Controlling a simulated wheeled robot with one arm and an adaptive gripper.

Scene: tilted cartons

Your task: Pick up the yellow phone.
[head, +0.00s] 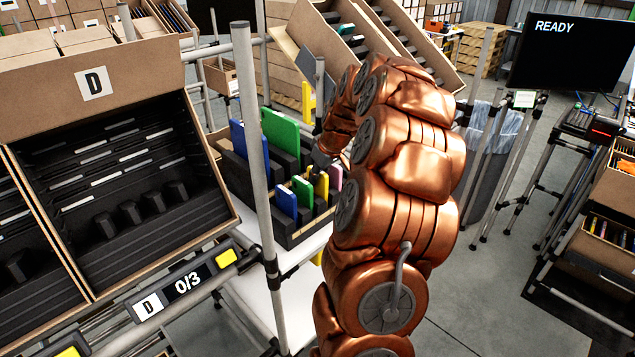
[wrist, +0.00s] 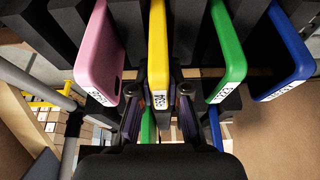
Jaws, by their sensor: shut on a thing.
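The yellow phone (head: 321,188) stands upright in a slotted black rack (head: 288,230), in the front row between a green and a pink phone. In the wrist view the yellow phone (wrist: 158,50) is upright between black dividers, with a white label on its end. My gripper (wrist: 158,108) has one finger on each side of it and is shut on its end. In the head view my gripper (head: 322,158) is just above the phone, mostly hidden by my copper-coloured arm.
A pink phone (wrist: 100,50), a green phone (wrist: 228,50) and a blue phone (wrist: 283,50) stand close by. Larger blue (head: 238,137) and green (head: 281,131) items stand in the back row. A grey post (head: 252,130) and a tilted carton marked D (head: 95,82) are at left.

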